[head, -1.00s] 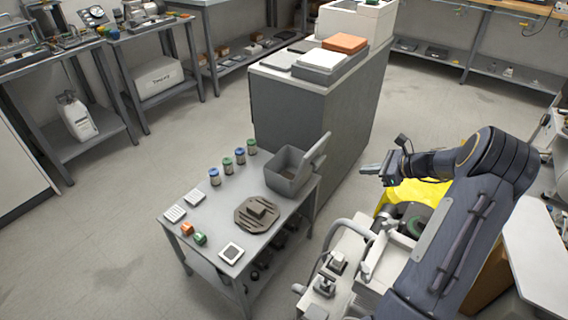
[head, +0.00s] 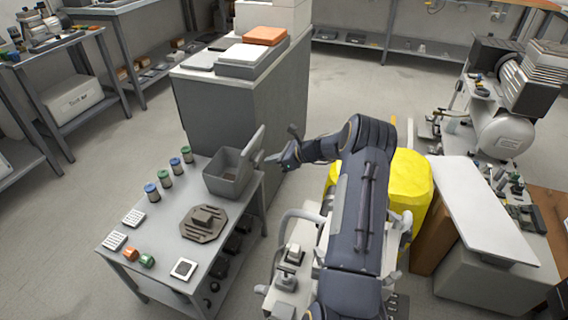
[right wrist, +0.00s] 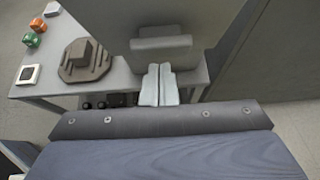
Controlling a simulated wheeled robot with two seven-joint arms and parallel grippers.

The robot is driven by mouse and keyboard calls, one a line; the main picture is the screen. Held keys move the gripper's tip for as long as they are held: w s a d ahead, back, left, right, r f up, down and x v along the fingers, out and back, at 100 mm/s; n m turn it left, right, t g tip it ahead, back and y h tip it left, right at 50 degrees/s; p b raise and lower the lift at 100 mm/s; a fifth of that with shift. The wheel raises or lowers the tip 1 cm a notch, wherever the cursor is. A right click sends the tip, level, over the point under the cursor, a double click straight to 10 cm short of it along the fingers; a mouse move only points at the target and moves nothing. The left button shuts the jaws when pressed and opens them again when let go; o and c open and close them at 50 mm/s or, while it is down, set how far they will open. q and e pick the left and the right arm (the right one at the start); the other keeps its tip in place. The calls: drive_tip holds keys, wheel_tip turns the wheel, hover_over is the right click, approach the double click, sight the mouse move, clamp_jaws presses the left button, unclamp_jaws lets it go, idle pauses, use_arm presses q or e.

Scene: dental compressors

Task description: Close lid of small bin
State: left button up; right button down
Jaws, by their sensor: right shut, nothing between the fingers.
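The small grey bin (head: 227,181) stands at the back right of the small table. Its lid (head: 253,145) is up, tilted outward along the bin's right side. My right gripper (head: 268,160) is just right of the lid, with its fingers pointing left at it. The bin's inside is hidden in that view. My left gripper is not in view.
The small table (head: 150,240) also bears several capped jars (head: 175,165), a brown octagonal plate (head: 203,223), and orange and green blocks (head: 131,254). A tall grey cabinet (head: 235,115) stands close behind the bin. A yellow object (head: 408,190) is beside my right arm.

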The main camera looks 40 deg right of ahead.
drive_tip(key=shift+w+a+r, duration=0.1)
drive_tip(key=shift+w+a, duration=0.1)
drive_tip(key=shift+w, duration=0.25)
drive_tip(key=shift+r, duration=0.1)
